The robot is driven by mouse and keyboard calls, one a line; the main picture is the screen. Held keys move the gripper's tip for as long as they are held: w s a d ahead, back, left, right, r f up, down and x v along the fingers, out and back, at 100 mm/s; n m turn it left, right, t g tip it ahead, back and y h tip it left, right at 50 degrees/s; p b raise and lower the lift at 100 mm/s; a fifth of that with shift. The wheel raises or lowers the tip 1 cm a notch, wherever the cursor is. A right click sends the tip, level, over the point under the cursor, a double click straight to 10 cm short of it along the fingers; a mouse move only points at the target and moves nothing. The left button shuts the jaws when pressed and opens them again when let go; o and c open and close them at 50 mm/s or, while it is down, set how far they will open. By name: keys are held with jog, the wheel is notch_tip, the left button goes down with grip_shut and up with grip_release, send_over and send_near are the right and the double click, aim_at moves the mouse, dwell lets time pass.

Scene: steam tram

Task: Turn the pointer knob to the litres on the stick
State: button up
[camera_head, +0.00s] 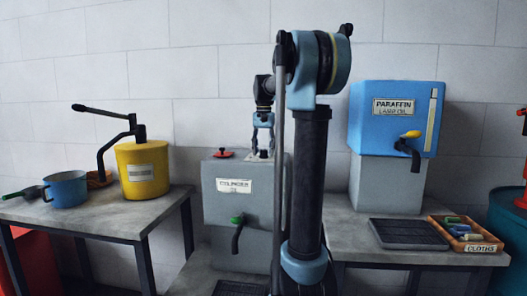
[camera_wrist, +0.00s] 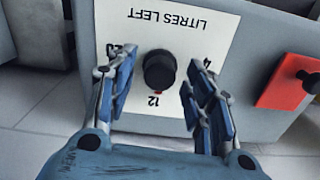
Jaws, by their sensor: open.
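A round black knob (camera_wrist: 159,70) sits on a white plate (camera_wrist: 180,32) lettered "LITRES LEFT", which appears upside down in the wrist view. The number 12 is printed below the knob and a 4 to its right; a mark at the left is partly hidden by a finger. My gripper (camera_wrist: 147,88) is open, with one finger on each side of the knob and a visible gap to each. In the head view my gripper (camera_head: 262,148) is over the top of the grey cylinder oil tank (camera_head: 225,208). I cannot identify a measuring stick.
A red fitting (camera_wrist: 284,83) with a black knob lies beside the plate. The tank has a green-topped tap (camera_head: 237,222). A yellow pump can (camera_head: 143,170) and blue mug (camera_head: 66,188) stand left; a blue paraffin tank (camera_head: 385,112), dark tray (camera_head: 408,233) and cloth tray (camera_head: 466,246) stand right.

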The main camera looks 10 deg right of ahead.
jog(key=c, duration=1.1)
jog(key=shift+m, duration=0.5)
jog(key=o, duration=1.1)
notch_tip(320, 180, up, 12)
